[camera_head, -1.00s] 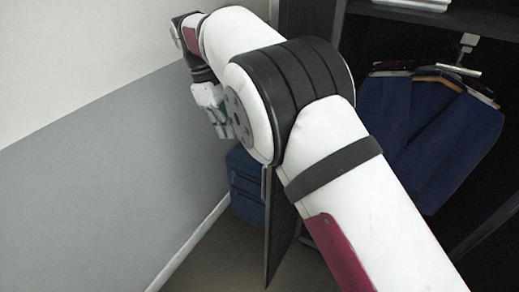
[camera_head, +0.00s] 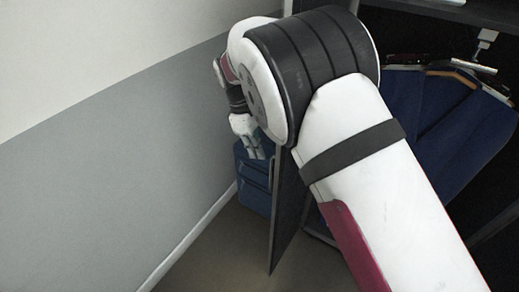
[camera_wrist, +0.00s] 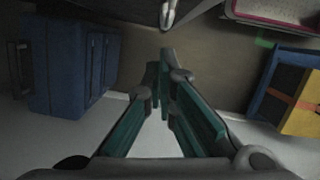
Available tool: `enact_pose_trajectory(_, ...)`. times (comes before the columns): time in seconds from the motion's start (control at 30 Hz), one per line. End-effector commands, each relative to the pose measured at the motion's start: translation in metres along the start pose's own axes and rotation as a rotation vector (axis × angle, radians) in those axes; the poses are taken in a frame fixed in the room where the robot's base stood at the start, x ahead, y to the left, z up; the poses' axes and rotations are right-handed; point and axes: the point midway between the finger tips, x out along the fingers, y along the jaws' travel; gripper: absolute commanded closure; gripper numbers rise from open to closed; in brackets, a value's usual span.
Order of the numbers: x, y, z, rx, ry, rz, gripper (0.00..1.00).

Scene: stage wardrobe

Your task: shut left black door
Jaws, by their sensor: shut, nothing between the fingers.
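The left black door (camera_head: 288,210) stands open in the head view, seen nearly edge-on, with its upper part hidden behind my arm. My gripper (camera_head: 257,152) is on the wall side of the door, close to it in the picture; I cannot tell whether it touches. In the wrist view my gripper (camera_wrist: 164,62) has its teal fingers together at the tips, with nothing between them. A dark surface (camera_wrist: 120,12) with a pale metal piece lies beyond the fingertips; I cannot tell whether it is the door.
A blue case (camera_head: 256,182) stands behind the door by the grey wall (camera_head: 120,190); a blue case (camera_wrist: 68,75) shows at left in the wrist view. A yellow and blue box (camera_wrist: 298,95) is at right. Blue garments (camera_head: 425,120) hang in the dark wardrobe.

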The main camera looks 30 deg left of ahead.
Motion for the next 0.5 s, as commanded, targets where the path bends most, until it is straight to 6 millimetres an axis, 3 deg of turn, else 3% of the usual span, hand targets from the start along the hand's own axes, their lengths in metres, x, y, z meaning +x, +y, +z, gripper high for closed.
enact_pose_trajectory(0.5, 0.002, 0.0004, 0.0096, 0.001, 0.0, 0.0, 1.0)
